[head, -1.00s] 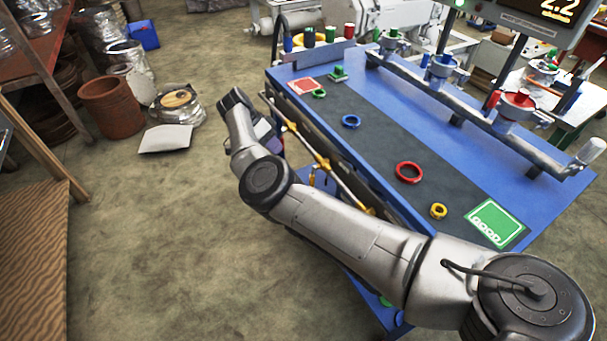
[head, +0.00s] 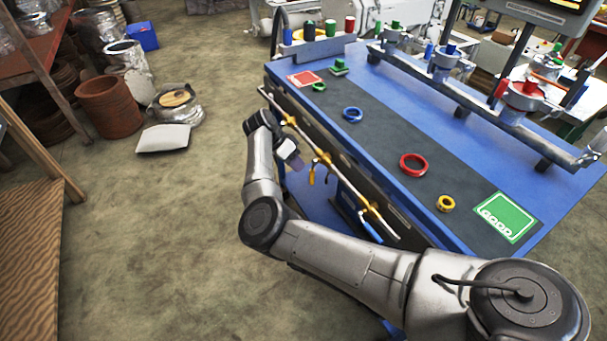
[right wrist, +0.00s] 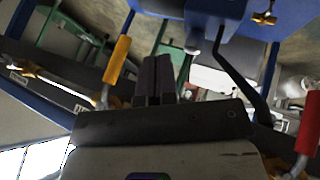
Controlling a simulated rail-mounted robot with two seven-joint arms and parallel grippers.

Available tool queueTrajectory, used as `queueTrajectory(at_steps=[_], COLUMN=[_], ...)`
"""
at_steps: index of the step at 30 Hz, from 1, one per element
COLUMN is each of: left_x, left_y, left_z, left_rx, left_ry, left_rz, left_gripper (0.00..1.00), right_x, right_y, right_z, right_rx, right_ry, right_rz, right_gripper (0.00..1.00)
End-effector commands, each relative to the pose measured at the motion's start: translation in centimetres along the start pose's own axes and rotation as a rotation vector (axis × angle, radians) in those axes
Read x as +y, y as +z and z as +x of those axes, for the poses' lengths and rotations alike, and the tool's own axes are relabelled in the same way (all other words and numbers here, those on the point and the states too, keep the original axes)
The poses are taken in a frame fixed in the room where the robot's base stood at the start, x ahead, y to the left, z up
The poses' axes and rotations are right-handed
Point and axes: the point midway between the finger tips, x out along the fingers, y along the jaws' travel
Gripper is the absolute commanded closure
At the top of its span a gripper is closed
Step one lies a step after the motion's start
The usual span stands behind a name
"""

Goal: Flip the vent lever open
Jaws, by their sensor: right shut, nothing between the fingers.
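A silver pipe with brass fittings (head: 350,192) runs along the front side of the blue bench. A lever with a yellow handle (head: 311,175) hangs from its middle, and a blue handle (head: 371,229) shows farther right. The right wrist view shows a yellow-handled lever (right wrist: 117,60) left of my fingers and a red-handled lever (right wrist: 308,124) at the right edge. I cannot tell which is the vent lever. My right gripper (head: 296,163) is beside the pipe; its dark fingers (right wrist: 157,78) are shut, empty and apart from the yellow handle. My left gripper is out of view.
The blue bench (head: 560,190) carries a red ring (head: 413,164), a blue ring (head: 352,115) and a yellow ring (head: 445,203). A black bent bar (right wrist: 240,72) lies right of my fingers.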

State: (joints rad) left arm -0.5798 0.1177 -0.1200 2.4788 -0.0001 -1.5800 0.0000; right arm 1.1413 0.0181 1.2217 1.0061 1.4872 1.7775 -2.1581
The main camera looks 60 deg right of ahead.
Motion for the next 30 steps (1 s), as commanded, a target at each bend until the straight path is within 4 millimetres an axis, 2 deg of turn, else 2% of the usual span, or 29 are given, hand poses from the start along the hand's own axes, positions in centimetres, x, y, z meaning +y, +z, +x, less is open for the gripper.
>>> queueTrajectory(at_steps=[13, 30], left_x=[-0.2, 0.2], left_y=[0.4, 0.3], left_z=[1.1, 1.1], left_rx=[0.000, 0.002], left_ry=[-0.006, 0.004], left_rz=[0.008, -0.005], left_gripper=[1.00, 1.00], right_x=[2.8, 3.2], right_y=[0.0, -0.1], right_z=[1.1, 1.2], right_rx=[0.001, 0.000], right_ry=[-0.003, -0.003], right_rz=[0.001, 0.000], right_gripper=[1.00, 1.00])
